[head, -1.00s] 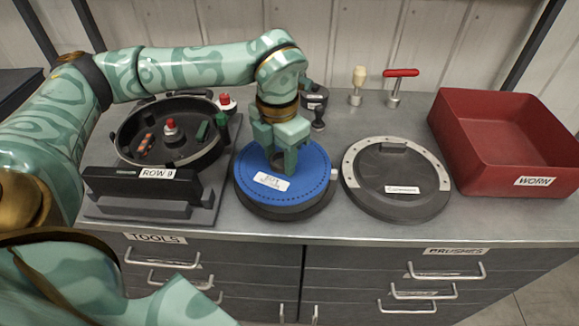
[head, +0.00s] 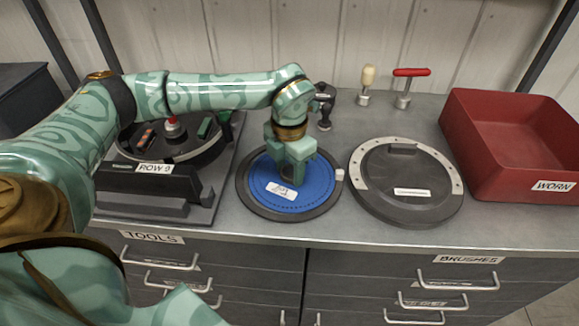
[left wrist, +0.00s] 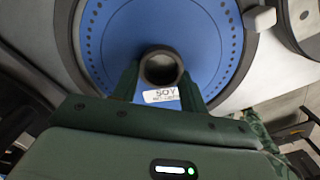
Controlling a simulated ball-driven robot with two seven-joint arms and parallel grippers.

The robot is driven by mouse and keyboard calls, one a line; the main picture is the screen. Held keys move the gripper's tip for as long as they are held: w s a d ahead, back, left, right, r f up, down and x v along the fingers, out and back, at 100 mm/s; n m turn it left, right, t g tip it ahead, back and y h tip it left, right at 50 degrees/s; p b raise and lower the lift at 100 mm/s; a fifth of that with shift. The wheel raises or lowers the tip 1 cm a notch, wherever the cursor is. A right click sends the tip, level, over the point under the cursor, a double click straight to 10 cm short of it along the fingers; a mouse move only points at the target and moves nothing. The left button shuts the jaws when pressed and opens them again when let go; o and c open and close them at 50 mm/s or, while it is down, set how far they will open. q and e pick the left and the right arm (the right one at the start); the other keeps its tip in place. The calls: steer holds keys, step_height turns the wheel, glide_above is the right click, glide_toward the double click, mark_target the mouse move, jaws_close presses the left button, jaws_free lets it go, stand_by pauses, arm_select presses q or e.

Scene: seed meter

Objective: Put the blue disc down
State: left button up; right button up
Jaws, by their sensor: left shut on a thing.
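The blue disc (head: 318,188) lies flat within a dark round holder, whose rim (head: 290,216) shows all around it. The disc has a ring of small holes and a white label, which reads SOY in the left wrist view. My left gripper (head: 291,178) points down over the disc's middle. In the left wrist view the blue disc (left wrist: 160,25) fills the upper middle, and the gripper's two fingers are shut on its dark round hub. My right gripper is not in view.
A black round housing (head: 135,150) on a plate with a ROW 9 block stands left. A grey round lid (head: 395,170) lies close on the right, then a red WORN bin (head: 500,125). A red-handled tool (head: 404,85) and a wooden-knobbed tool (head: 366,82) stand behind.

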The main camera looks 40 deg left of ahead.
arm_select(q)
steer(key=o, duration=1)
step_height(320, 180, up, 12)
steer(key=p, duration=0.3)
steer(key=shift+r+p, duration=0.15)
steer(key=shift+p, duration=0.15)
